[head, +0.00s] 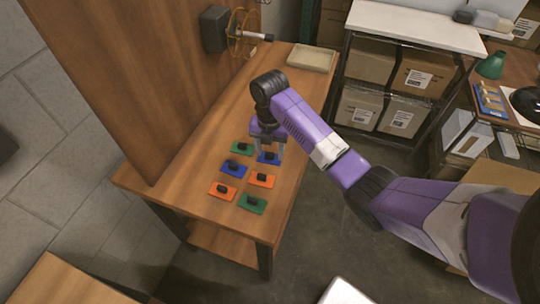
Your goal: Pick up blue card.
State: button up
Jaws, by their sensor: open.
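Two blue cards lie flat on the wooden table, each with a small black block on top. One blue card (241,172) is in the left column of cards. The other blue card (270,162) is at the far end of the right column and is partly hidden by my gripper. My gripper (267,151) points down at this right-hand blue card, with its fingers apart around or just above the black block. I cannot tell whether they touch it.
Two green cards (243,146) and two orange cards (263,184) lie close around the blue ones on the table (190,165). A tall wooden panel (130,80) rises along the left. A shallow tray (311,58) sits at the far end. Shelves with boxes (372,58) stand to the right.

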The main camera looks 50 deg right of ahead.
aim_at(270, 154)
jog(key=shift+f, duration=0.4)
jog(key=shift+c, duration=0.2)
grip_shut()
jog(key=shift+r, duration=0.1)
notch_tip(270, 154, up, 20)
jog(key=p, duration=0.6)
jog(key=shift+p, duration=0.3)
